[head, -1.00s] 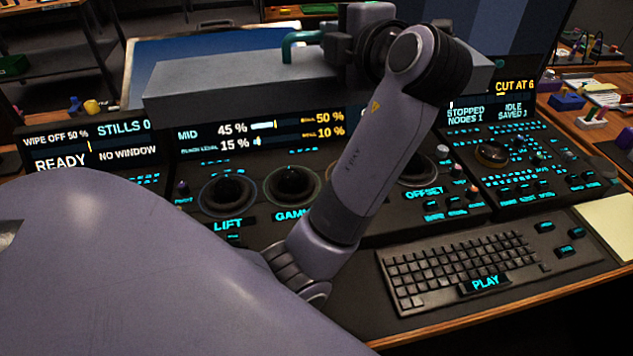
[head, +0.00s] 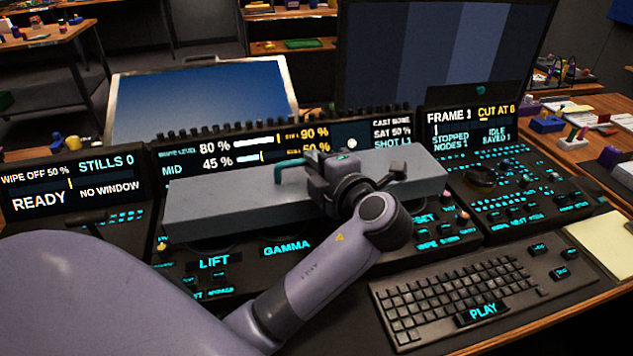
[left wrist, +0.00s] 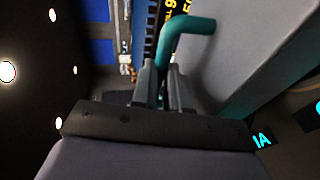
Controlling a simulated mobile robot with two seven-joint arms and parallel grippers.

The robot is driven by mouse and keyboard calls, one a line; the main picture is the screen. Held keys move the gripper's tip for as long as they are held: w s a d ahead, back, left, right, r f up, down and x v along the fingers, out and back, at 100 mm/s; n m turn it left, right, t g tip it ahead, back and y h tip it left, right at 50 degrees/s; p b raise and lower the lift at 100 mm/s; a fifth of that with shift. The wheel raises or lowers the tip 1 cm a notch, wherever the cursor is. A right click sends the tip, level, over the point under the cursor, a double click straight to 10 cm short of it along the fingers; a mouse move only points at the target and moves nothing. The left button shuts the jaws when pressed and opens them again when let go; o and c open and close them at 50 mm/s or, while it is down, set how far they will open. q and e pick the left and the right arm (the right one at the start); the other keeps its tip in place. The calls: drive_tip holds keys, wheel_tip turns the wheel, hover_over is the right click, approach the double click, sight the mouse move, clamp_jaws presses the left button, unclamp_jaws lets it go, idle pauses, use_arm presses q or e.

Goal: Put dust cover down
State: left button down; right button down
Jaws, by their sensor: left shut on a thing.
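The dust cover (head: 225,203) is a long grey box-shaped lid with a teal handle (head: 287,167). It lies over the trackball row of the middle panel, roughly level, and hides the trackballs. I cannot tell whether its underside touches the panel all along. My left gripper (head: 312,174) is at the handle on top of the cover. In the left wrist view the two fingers (left wrist: 164,88) are shut on the teal handle (left wrist: 186,35), with the grey cover (left wrist: 235,55) to the right. My right gripper is not in view.
Behind the cover stand a lit readout strip (head: 225,150) and a big monitor (head: 440,50). A keyboard (head: 470,295) lies in front at right, with the right panel (head: 510,180) beside the cover. A blue-topped screen (head: 200,90) is behind at left.

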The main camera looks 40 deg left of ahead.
use_arm(q)
wheel_tip(320, 180, down, 4)
idle(0.4)
drive_tip(key=shift+f+b, duration=0.25)
drive_tip(key=shift+b, duration=0.1)
drive_tip(key=c, duration=1.1)
unclamp_jaws()
drive_tip(key=shift+r, duration=0.1)
drive_tip(key=shift+r, duration=0.1)
